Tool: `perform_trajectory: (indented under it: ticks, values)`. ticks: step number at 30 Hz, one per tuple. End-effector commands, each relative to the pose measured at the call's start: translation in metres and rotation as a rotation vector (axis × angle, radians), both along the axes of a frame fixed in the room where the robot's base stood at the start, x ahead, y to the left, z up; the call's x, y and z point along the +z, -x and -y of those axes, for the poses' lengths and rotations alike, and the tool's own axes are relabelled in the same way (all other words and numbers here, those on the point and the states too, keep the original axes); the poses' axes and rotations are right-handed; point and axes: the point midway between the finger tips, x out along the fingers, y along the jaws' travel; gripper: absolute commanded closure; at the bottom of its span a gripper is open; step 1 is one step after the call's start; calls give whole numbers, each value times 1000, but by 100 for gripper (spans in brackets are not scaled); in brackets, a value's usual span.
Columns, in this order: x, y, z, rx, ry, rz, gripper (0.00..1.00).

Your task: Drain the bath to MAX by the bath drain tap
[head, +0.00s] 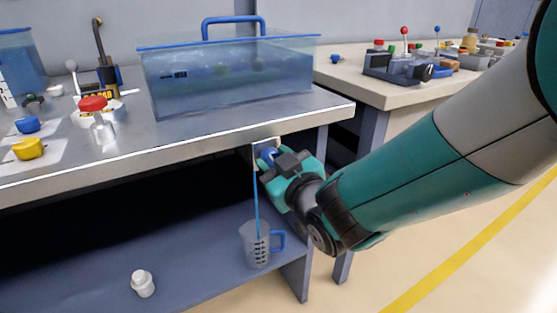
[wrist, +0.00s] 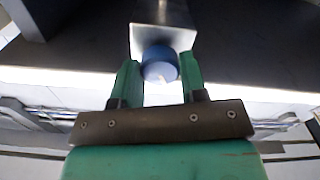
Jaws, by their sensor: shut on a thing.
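The clear bath (head: 230,95) with a blue rim stands on the steel bench and holds bluish liquid. Small dark marks show on its front wall; I cannot read the level against them. Below the bench edge, my gripper (head: 272,163) is shut on the blue knob of the bath drain tap (head: 268,153). The wrist view shows the blue knob (wrist: 159,63) between my two green fingers. A thin blue stream (head: 257,200) falls from the tap into a clear measuring jug (head: 256,248) with a blue handle on the lower shelf.
A white bottle (head: 143,283) stands on the lower shelf (head: 200,258), left of the jug. A red-topped valve (head: 93,105) and yellow and blue knobs are on the bench. A side table (head: 400,95) with tools stands right. Floor is clear at the lower right.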

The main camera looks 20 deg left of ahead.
Motion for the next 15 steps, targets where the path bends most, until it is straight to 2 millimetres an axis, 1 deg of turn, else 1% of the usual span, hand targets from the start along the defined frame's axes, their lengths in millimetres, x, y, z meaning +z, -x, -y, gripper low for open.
perform_trajectory:
  ticks: [13, 14, 15]
  values:
    - [-1, 0, 0, 1, 12, 9, 84]
    - [-1, 1, 0, 1, 12, 9, 58]
    - [-1, 0, 0, 1, 12, 8, 49]
